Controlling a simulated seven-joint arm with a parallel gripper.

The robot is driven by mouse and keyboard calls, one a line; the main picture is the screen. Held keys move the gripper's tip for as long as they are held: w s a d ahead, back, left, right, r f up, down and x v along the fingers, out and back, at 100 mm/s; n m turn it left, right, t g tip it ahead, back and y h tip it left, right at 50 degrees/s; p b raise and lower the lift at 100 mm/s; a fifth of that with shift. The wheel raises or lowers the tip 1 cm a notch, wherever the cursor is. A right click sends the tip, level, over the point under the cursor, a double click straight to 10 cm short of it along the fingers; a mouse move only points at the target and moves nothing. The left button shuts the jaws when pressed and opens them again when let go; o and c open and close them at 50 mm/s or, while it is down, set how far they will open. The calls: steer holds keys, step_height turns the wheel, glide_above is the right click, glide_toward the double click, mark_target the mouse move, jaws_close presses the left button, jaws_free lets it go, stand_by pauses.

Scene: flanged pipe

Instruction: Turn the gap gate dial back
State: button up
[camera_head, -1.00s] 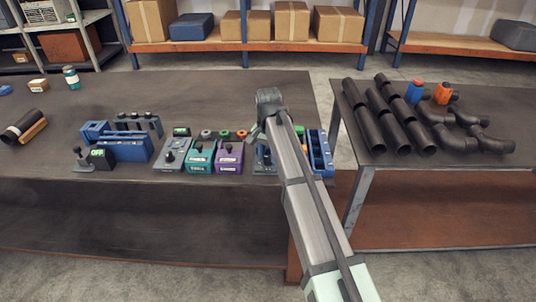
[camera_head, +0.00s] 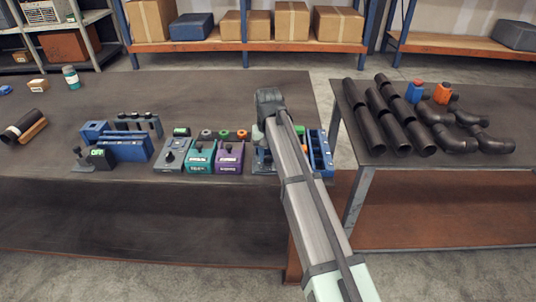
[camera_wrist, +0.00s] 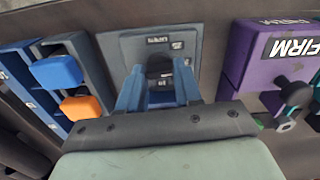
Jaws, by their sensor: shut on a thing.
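The dial (camera_wrist: 160,66) is a dark knob on a grey panel (camera_wrist: 124,48) with a small white label I cannot read clearly. My gripper (camera_wrist: 160,82) has its two blue fingers on either side of the knob and is shut on it. The fingers and the palm hide the lower part of the panel. In the head view the same panel (camera_head: 259,167) sits near the bench's right end, mostly hidden by my arm.
A purple box (camera_wrist: 248,58) labelled FIRM, with a dark knob, stands close on the right. A blue tray with blue and orange blocks (camera_wrist: 82,105) lies on the left. In the head view a teal box (camera_head: 199,160) stands farther left. Dark pipes (camera_head: 378,118) lie on the right-hand table.

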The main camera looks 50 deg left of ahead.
mark_target(268, 157)
steer(key=o, duration=1)
steer(key=shift+o, duration=0.2)
steer(key=shift+r, duration=0.15)
step_height(268, 157, up, 14)
steer(key=shift+f, duration=0.2)
steer(key=shift+w, duration=0.15)
